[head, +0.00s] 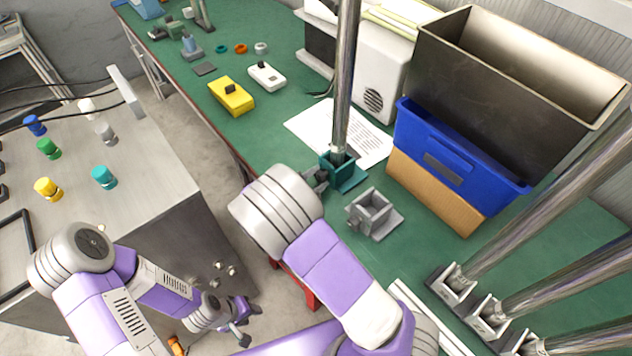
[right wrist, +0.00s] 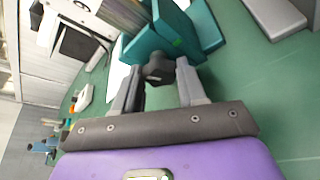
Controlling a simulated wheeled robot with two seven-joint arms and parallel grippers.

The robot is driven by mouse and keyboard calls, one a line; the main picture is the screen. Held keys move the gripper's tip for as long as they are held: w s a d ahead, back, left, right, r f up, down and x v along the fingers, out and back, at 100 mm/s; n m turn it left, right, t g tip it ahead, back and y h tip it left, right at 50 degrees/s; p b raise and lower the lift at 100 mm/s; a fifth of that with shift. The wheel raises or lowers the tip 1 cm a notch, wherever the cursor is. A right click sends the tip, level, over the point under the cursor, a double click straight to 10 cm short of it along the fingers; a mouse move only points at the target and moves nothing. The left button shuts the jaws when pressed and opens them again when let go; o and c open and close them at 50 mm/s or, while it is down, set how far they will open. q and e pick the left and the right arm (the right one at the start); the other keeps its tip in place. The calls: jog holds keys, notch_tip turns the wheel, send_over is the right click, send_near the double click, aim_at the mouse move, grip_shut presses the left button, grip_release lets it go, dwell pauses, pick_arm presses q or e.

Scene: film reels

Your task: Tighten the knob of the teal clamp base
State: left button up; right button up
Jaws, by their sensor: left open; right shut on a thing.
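The teal clamp base (head: 350,180) stands on the green bench, with an upright metal pole (head: 345,80) in its socket. In the right wrist view the teal base (right wrist: 178,30) is just beyond the fingertips. My right gripper (right wrist: 160,76) is shut on its dark knob (right wrist: 158,66), one finger on each side. In the head view my right gripper (head: 320,180) is at the left side of the base, partly hidden by my wrist, and the knob is hard to make out. My left gripper (head: 243,325) is open and empty, low beside the bench.
A grey clamp base (head: 373,215) stands empty just right of the teal one. A blue bin (head: 455,165) and a metal box (head: 510,75) stand behind. More poles in bases stand at the right. A grey cabinet (head: 150,195) with coloured knobs is at the left.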

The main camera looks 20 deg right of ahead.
dwell(0.4)
jog(key=o, duration=1.1)
jog(key=shift+c, duration=0.2)
jog(key=p+v, duration=0.2)
jog(key=v, duration=0.4)
jog(key=shift+s+a+r, duration=0.15)
jog(key=shift+a+r, duration=0.05)
jog(key=shift+a, duration=0.05)
jog(key=shift+s+a, duration=0.3)
jog(key=shift+a, duration=0.05)
